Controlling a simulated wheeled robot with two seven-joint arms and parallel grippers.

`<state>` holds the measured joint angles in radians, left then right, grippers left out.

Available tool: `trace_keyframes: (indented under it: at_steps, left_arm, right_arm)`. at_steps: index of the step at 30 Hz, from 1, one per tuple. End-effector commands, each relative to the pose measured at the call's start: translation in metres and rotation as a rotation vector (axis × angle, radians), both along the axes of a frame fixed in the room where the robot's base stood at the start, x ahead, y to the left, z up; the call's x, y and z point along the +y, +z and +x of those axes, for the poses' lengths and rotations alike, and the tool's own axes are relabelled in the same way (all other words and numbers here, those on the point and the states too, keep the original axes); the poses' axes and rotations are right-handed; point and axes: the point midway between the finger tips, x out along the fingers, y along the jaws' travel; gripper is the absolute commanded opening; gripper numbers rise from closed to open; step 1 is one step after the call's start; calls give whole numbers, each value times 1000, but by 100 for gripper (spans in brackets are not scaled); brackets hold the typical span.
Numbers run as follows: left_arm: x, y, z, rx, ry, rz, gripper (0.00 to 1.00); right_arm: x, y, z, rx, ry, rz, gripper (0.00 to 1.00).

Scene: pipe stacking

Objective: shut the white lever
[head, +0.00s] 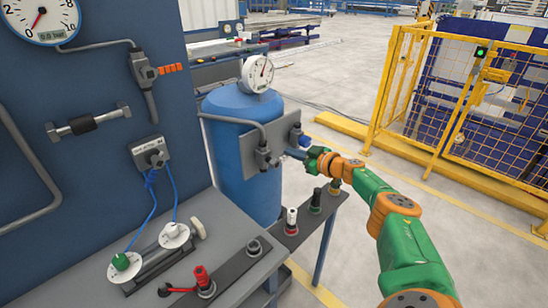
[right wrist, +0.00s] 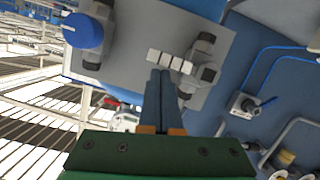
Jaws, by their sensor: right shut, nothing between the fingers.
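The white lever (right wrist: 170,62) shows in the right wrist view as a row of white segments. It joins a grey valve fitting (right wrist: 204,62) on the grey plate (right wrist: 130,30). In the head view this plate (head: 262,158) is fixed to the blue tank (head: 235,165), and I cannot make out the lever there. My right gripper (head: 292,152) is shut and empty in front of the plate. In the right wrist view its fingertips (right wrist: 161,74) are close beside the lever; I cannot tell whether they touch it. My left gripper is not in view.
A blue knob (right wrist: 83,32) sits on the same plate. A pressure gauge (head: 257,73) tops the tank. The blue panel at left carries an orange-handled valve (head: 160,72). A yellow fence (head: 400,85) stands right.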

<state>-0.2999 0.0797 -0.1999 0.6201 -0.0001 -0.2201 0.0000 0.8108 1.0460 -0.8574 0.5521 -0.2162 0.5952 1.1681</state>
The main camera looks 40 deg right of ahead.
Motion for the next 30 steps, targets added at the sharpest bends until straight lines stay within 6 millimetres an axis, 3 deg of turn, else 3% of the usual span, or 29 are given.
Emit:
trace_keyframes:
  at_steps: [5, 11, 13, 21, 30]
  left_arm:
    - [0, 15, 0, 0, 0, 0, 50]
    - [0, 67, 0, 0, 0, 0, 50]
    - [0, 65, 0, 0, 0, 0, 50]
    - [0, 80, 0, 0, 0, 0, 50]
    - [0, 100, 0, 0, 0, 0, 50]
  right_arm:
    - [1, 14, 0, 0, 1, 0, 0]
    - [6, 57, 0, 1, 3, 2, 0]
    - [4, 47, -14, 8, 2, 0, 0]
    - [1, 55, -57, 7, 3, -1, 0]
    - [-1, 65, -90, 3, 4, 2, 0]
